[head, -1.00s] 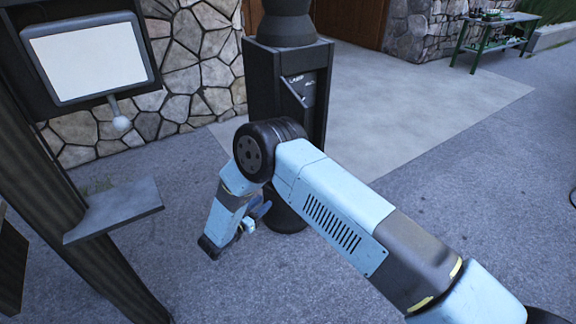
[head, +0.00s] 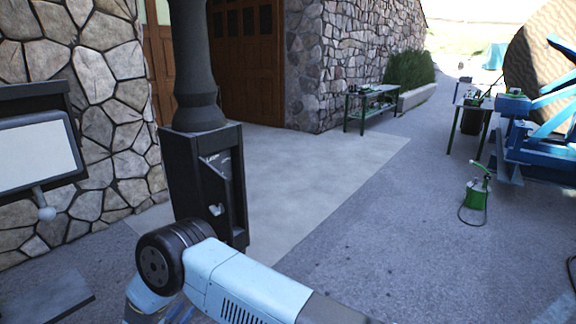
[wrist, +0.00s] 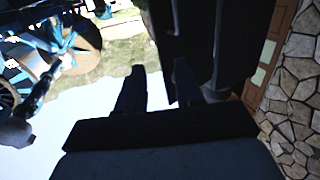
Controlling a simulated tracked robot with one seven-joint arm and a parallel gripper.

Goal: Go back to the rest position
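My gripper (wrist: 158,90) shows in the wrist view as two dark fingers with a gap between them and nothing held. A dark box-like post shows just beyond the fingers there. In the head view my blue arm is bent at the bottom of the picture, in front of the dark post (head: 182,190). The gripper end runs below the lower edge of the head view, so its fingers are hidden there. The post has a recessed front with a small panel.
A framed white screen (head: 35,155) stands at the left. A green table (head: 370,105) is by the stone wall. A green sprayer (head: 476,193) stands right, near a blue machine (head: 520,145) and large wooden reel (head: 535,50). The pavement in the middle is clear.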

